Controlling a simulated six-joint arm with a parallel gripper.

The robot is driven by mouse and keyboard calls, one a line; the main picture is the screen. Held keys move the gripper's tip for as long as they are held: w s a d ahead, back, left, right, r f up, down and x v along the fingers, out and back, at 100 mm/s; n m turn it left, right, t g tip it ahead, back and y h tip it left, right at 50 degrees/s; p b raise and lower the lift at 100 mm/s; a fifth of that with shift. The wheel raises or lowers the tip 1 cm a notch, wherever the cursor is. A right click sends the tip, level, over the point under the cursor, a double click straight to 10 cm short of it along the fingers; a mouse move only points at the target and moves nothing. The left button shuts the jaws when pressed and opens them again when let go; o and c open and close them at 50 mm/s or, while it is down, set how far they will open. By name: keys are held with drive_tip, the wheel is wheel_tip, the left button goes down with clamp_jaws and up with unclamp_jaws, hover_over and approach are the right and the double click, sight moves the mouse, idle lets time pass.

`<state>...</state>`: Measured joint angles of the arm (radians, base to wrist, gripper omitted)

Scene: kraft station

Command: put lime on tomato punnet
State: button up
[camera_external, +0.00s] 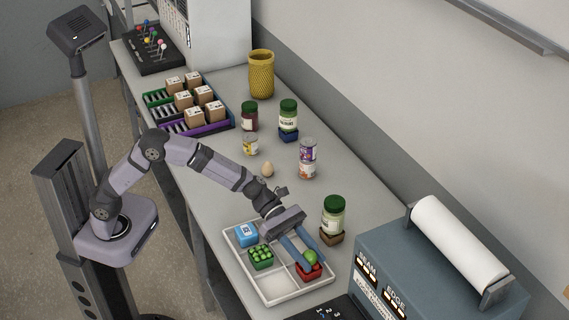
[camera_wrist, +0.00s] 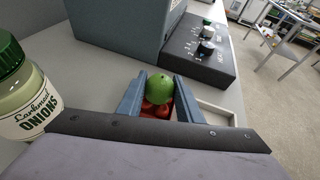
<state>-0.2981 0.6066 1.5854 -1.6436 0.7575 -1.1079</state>
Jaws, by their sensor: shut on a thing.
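The lime (camera_external: 310,256) is a round green fruit between my gripper's fingertips; it also shows in the wrist view (camera_wrist: 159,89). My gripper (camera_external: 307,258) is shut on the lime. The tomato punnet (camera_external: 309,272) is a small red container in the front right compartment of the white divided tray (camera_external: 268,300). In the wrist view, red tomatoes (camera_wrist: 157,110) show right under the lime. The lime is over the punnet, at or just above the tomatoes; I cannot tell whether it touches them.
The tray also holds a blue box (camera_external: 246,234) and a green punnet (camera_external: 261,257). A jar with a green lid (camera_external: 333,216) stands on a brown block beside the tray; its label reads onions. A large blue-grey machine (camera_external: 430,275) stands to the right.

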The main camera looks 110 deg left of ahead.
drive_tip(key=shift+f, duration=0.2)
drive_tip(key=o, duration=1)
drive_tip(key=shift+r, duration=0.1)
drive_tip(key=shift+r, duration=0.2)
drive_tip(key=shift+s+a, duration=0.2)
drive_tip(key=shift+s, duration=0.1)
drive_tip(key=b+v, duration=0.1)
drive_tip(key=v, duration=1)
drive_tip(key=shift+s, duration=0.2)
